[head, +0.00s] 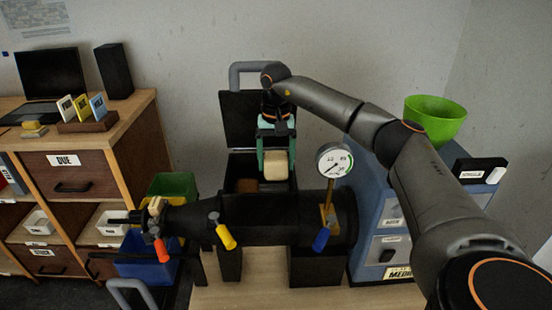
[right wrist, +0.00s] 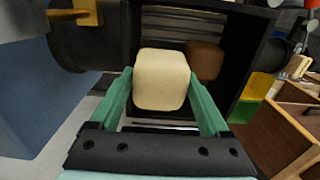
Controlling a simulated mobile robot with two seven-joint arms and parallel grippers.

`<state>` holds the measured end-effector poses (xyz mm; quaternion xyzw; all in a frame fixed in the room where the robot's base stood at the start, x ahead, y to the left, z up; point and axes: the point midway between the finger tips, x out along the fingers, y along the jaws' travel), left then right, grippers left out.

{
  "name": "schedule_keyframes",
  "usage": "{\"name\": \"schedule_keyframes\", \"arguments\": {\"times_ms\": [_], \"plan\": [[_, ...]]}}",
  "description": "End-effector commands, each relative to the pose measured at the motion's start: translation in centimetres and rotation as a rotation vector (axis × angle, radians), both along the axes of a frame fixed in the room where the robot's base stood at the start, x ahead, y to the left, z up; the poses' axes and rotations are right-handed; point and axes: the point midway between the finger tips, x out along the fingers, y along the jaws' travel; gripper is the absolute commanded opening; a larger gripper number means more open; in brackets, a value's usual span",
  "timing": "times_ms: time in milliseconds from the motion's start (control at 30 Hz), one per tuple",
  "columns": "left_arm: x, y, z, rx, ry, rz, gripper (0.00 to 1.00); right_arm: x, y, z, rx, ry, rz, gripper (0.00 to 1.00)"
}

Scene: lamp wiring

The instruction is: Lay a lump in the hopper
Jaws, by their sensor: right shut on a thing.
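My right gripper (head: 276,146) is shut on a cream, rounded block-shaped lump (head: 277,164), with its green fingers on both sides of it. The lump also shows between the fingers in the right wrist view (right wrist: 162,80). The gripper points down over a black open box (head: 238,160) with a raised lid, which looks like the hopper. A brown lump (head: 246,185) lies inside the box and also shows in the right wrist view (right wrist: 205,60). I cannot tell whether the cream lump touches the box floor. My left gripper is not in view.
A black cylinder machine (head: 270,218) with coloured levers lies in front of the box, with a dial gauge (head: 334,161) standing on it. Green (head: 172,184) and blue (head: 140,262) bins are at left. A blue cabinet (head: 368,205) stands at right, with a green bowl (head: 435,118) on top.

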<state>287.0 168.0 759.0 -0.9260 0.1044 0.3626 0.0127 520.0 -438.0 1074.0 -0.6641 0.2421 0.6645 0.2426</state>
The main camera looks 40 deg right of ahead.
Motion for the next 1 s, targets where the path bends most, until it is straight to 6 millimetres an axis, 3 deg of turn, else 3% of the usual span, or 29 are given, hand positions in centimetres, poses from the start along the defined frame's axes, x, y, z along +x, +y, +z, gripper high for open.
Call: {"name": "schedule_keyframes", "arguments": {"times_ms": [167, 200, 333, 667, 767, 1000], "plan": [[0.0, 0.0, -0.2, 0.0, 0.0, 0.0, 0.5, 0.0, 0.0, -0.5, 0.001, -0.002, 0.0, 0.0], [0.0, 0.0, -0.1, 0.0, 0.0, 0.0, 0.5, 0.0, 0.0, -0.4, 0.0, -0.003, 0.0, 0.84], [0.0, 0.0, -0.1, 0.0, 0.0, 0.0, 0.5, 0.0, 0.0, -0.4, 0.0, -0.001, 0.0, 0.99], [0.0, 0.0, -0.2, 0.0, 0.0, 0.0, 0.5, 0.0, 0.0, -0.1, 0.0, 0.0, 0.0, 1.0], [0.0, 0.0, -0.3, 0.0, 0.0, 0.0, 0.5, 0.1, 0.0, 1.1, 0.0, -0.003, 0.0, 1.0], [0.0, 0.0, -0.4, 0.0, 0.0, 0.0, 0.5, 0.1, 0.0, 6.4, 0.001, -0.007, -0.001, 1.0]]}}
